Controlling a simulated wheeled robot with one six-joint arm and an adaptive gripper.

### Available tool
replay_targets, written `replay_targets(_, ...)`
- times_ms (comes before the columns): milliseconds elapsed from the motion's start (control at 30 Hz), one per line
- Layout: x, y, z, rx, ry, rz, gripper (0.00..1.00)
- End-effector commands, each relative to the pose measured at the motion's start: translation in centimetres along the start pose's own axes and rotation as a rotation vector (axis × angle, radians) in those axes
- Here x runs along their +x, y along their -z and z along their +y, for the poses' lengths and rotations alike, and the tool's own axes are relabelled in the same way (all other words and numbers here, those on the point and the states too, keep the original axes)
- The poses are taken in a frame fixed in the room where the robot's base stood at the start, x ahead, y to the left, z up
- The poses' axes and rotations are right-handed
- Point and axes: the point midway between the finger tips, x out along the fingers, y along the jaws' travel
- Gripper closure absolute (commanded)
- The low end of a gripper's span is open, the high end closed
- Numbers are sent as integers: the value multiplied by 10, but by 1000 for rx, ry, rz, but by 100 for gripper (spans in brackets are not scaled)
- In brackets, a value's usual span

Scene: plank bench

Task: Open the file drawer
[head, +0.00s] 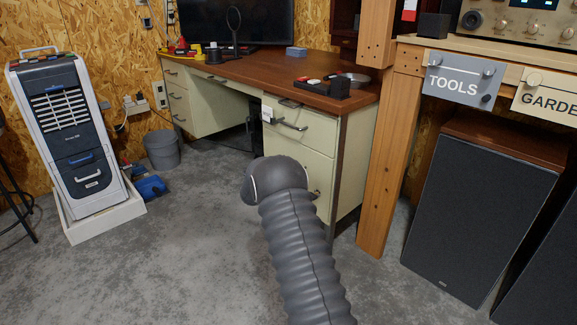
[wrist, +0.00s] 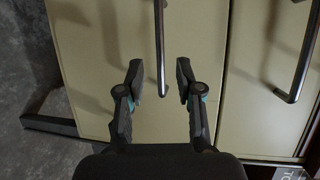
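The file drawer (head: 322,172) is the lower cream drawer in the desk's right pedestal, partly hidden by my arm in the head view. It looks shut. In the wrist view its front (wrist: 95,60) fills the left and middle, with a dark bar handle (wrist: 160,40) running down from the top edge. My gripper (wrist: 159,75) is open, with one finger on each side of the handle's lower end. A gap shows between each finger and the bar; how deep the fingers reach around it I cannot tell. My gripper is hidden behind my arm in the head view.
The drawer above has its own handle (head: 291,125) and a small label (head: 267,114). A wooden post (head: 382,170) and a large speaker (head: 480,215) stand right of the desk (head: 235,70). Grey floor (head: 190,240) is clear on the left, before a cooler (head: 72,135) and bucket (head: 162,150).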

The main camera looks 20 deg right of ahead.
Motion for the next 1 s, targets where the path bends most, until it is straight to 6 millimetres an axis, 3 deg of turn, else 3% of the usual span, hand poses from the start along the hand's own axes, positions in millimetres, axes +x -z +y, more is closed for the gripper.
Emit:
replay_targets(100, 23, 1, 0, 1, 0, 2, 64)
replay_targets(333, 52, 1, 0, 0, 1, 1, 64)
replay_targets(833, 63, 0, 0, -1, 0, -1, 64)
replay_targets(967, 63, 0, 0, -1, 0, -1, 97)
replay_targets(1000, 63, 0, 0, -1, 0, -1, 100)
